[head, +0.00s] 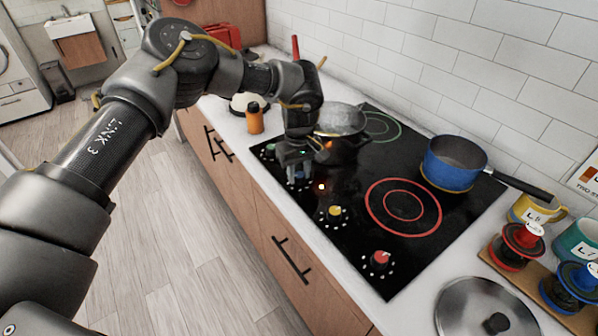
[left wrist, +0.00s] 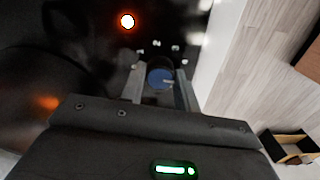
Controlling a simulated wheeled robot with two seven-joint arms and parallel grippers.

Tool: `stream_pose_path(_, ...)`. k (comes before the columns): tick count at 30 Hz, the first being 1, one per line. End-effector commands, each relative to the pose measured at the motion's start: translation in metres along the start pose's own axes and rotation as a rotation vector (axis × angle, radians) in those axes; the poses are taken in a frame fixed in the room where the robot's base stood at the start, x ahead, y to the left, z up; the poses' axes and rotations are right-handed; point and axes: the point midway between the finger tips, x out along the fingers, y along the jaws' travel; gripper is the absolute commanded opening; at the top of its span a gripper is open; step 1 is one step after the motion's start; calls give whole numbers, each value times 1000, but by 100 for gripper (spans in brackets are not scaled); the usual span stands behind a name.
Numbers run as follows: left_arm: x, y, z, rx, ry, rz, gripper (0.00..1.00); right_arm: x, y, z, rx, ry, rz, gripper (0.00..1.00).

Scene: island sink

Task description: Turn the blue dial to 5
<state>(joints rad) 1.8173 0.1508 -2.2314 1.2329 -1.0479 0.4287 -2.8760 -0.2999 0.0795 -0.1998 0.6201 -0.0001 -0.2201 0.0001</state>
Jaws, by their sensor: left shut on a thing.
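The blue dial (left wrist: 160,77) sits on the black cooktop (head: 340,250), near its front edge. In the left wrist view it lies between the two fingers of my left gripper (left wrist: 161,88), with a pale pointer line on its top and white marks around it. My left gripper (head: 298,172) comes down from above and is shut on the dial. In the head view the gripper hides most of the dial. I cannot read which number the pointer is at. My right gripper is not in view.
A yellow dial (head: 335,211) and a red dial (head: 381,258) stand along the cooktop's front. A dark pot (head: 342,125) is close behind my left gripper. A blue pan (head: 452,165) stands at the back right. An orange bottle (head: 255,120) stands left of the cooktop.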

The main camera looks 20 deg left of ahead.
Motion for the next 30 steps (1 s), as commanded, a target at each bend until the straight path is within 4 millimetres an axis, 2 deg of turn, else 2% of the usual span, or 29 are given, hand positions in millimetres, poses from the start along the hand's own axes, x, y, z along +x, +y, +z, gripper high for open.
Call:
stream_pose_path(12, -2, 0, -2, 171, 5, 2, 9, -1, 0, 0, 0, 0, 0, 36)
stream_pose_path(28, -2, 0, -1, 191, 4, 2, 9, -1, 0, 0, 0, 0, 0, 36)
stream_pose_path(29, -2, 0, -1, 191, 4, 2, 34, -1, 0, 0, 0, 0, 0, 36)
stream_pose_path(30, -2, 0, -1, 191, 4, 2, 39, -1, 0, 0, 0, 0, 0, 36)
